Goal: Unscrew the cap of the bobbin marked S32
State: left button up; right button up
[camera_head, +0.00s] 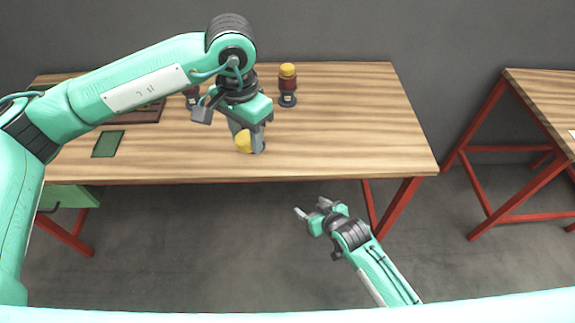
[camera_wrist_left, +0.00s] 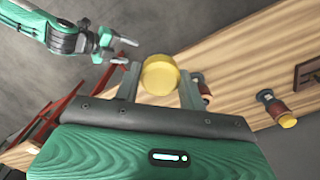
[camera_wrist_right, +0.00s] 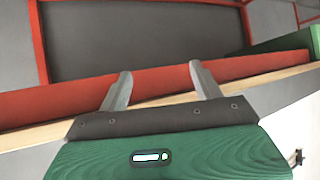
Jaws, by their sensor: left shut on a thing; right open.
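My left gripper (camera_head: 251,140) is low over the table near its front edge, shut on a yellow cap (camera_head: 243,141). In the left wrist view the round yellow cap (camera_wrist_left: 160,75) sits between the two fingers; whether a bobbin body is beneath it is hidden. A bobbin (camera_head: 288,88) with a yellow-orange top and dark base stands upright at the back, right of my left gripper. Another bobbin (camera_head: 192,97) is partly hidden behind my left arm. Their small labels are unreadable. My right gripper (camera_head: 312,210) is open and empty, in front of and below the table edge.
The wooden table (camera_head: 350,140) is clear on its right side. A brown tray (camera_head: 150,112) and a dark green pad (camera_head: 108,144) lie at the left. A second red-legged table (camera_head: 535,85) stands at the right.

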jog(key=s+a+r+n+t+y, duration=0.1)
jog(key=a+r+y, duration=0.15)
jog(key=r, duration=0.75)
jog(key=s+a+r+n+y, duration=0.1)
jog(key=a+r, duration=0.2)
jog(key=r, duration=0.7)
jog(key=n+y, duration=0.2)
jog(key=y, duration=0.1)
send_near(244, 141)
jog(key=shift+t, duration=0.3)
jog(key=x, duration=0.3)
jog(key=f+x, duration=0.1)
jog(key=x, duration=0.7)
jog(key=shift+d+f, duration=0.15)
jog(key=c, duration=1)
pick_arm(q)
jog(key=o, duration=1.2)
